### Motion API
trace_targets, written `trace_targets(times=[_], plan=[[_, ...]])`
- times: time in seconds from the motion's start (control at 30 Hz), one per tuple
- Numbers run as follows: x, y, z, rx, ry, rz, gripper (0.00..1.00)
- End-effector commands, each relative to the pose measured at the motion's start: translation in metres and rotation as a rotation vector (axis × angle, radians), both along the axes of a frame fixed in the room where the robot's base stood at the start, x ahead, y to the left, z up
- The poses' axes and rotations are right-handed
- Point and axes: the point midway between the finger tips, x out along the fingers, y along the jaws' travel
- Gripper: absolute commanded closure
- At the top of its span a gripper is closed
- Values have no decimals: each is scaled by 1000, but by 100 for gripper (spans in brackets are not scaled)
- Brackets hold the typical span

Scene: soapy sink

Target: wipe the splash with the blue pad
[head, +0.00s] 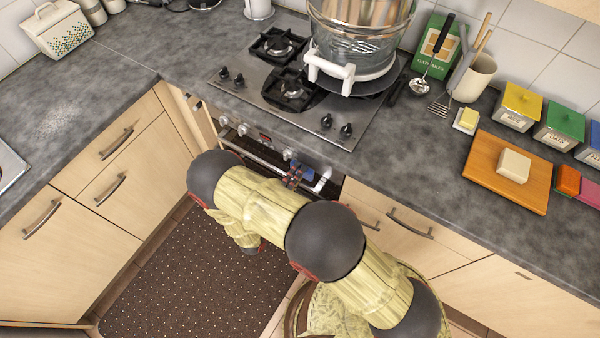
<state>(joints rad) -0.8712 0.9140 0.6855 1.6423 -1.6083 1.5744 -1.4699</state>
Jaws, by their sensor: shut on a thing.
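The splash (65,118) is a pale, speckled patch on the grey worktop at the left, near the sink. The gripper and pad are well to the right of the splash, apart from it.
The gas hob (290,85) carries a large glass steamer (352,45). A metal sink (8,165) is at the left edge. An orange board (508,172) with a pale block and several canisters stand at the right. The worktop around the splash is clear.

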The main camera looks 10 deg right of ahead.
Motion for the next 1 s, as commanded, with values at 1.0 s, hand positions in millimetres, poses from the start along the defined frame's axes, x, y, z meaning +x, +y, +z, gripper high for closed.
trace_targets(times=[1.0], plan=[[-40,31,0,-1,1,1,82]])
